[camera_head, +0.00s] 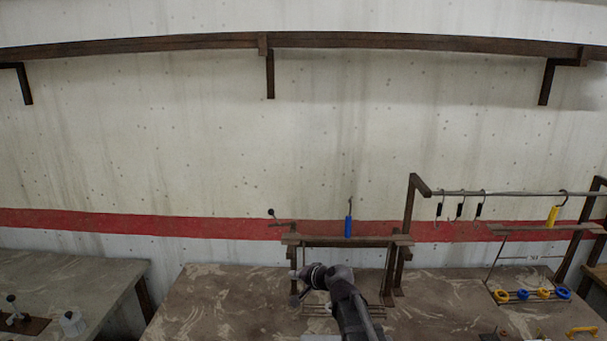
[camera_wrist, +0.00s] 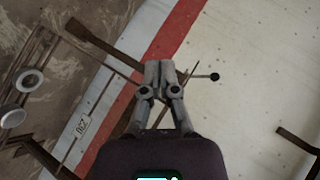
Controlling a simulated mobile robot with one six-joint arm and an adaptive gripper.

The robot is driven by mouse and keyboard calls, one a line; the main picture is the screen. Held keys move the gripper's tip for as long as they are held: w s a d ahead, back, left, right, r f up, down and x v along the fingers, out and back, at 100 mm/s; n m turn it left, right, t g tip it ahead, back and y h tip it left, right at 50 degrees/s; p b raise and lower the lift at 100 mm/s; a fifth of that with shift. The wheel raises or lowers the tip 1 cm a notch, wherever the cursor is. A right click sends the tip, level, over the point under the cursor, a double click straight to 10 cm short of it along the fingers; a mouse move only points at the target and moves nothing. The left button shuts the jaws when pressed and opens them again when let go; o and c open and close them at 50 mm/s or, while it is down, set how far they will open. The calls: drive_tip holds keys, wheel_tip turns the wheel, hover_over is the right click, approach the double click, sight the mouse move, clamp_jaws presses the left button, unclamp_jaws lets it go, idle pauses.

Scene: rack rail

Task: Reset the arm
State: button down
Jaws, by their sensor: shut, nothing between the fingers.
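My arm (camera_head: 345,300) rises from the bottom middle of the head view, in front of a small brown rack (camera_head: 345,242). The fingertips are hard to make out there. In the wrist view my gripper (camera_wrist: 158,70) is shut and empty, with its fingertips together. Beyond them the view shows the pale wall and its red stripe. A thin rod with a black ball end (camera_wrist: 214,77) shows just right of the fingertips. A ball-ended rod (camera_head: 272,213) also stands at the rack's left end in the head view.
A blue-handled hook (camera_head: 348,226) stands at the small rack's top board. To the right, a metal rail (camera_head: 510,193) carries black-handled hooks and a yellow-handled hook (camera_head: 553,215). Blue and yellow rings (camera_head: 526,295) sit on a low rack below. The table's left part (camera_head: 215,300) is clear.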

drive_tip(key=s+d+f+n+g+h+b, duration=0.2)
drive_tip(key=s+d+f+g+h, duration=0.2)
drive_tip(key=s+d+f, duration=0.3)
drive_tip(key=s+d+f+n+g+h+b, duration=0.2)
drive_tip(key=s+d+f+g+h, duration=0.3)
drive_tip(key=s+d, duration=0.8)
drive_tip(key=s+f+n, duration=0.1)
drive_tip(key=s+f, duration=0.1)
drive_tip(key=s, duration=0.1)
drive_tip(key=shift+f, duration=0.3)
